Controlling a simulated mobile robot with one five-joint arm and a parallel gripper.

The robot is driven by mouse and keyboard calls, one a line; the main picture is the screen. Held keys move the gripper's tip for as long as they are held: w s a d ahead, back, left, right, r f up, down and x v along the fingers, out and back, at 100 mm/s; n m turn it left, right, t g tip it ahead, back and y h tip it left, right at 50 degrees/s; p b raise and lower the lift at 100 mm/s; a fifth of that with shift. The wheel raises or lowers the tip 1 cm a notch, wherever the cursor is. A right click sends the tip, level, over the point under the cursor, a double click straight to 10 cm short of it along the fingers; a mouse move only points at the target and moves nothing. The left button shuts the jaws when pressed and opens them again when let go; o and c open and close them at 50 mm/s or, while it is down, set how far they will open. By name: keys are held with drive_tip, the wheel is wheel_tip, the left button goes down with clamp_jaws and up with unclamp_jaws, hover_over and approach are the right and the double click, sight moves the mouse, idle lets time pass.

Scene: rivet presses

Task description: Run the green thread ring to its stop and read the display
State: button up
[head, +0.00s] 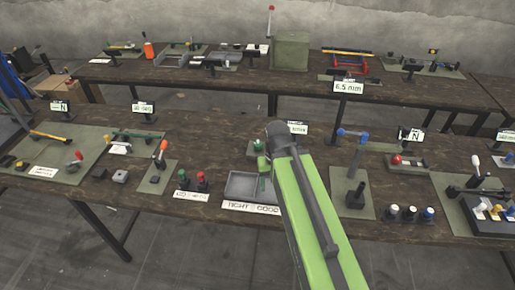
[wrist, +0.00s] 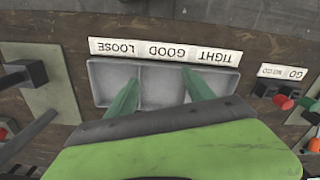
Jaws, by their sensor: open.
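My gripper (wrist: 160,77) is open and empty in the wrist view. Its two green fingers are spread over the sorting tray (wrist: 98,72). The grey tray shows below my arm in the head view (head: 232,189); its label reads TIGHT, GOOD, LOOSE, upside down in the wrist view. The visible compartments look empty. I cannot make out a green thread ring for sure. A display (head: 297,127) stands behind my gripper in the head view, partly hidden by my arm, and its full reading is unclear.
A green-topped gauge (head: 184,177) and a red-topped gauge (head: 201,179) stand left of the tray, by a GO/NO GO label. A dark press (head: 356,197) stands on a mat to the right. Another bench (head: 225,82) with a 6.5 mm display (head: 348,87) is behind.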

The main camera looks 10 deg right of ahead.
idle(0.5)
wheel_tip(320, 180, up, 11)
drive_tip(key=n+p, duration=1.1)
hover_over(258, 143)
wheel_tip(258, 143, down, 18)
drive_tip(key=b, duration=1.7)
drive_tip(key=shift+r+b, duration=0.1)
drive_tip(key=shift+b, duration=0.3)
drive_tip(key=shift+r, duration=0.1)
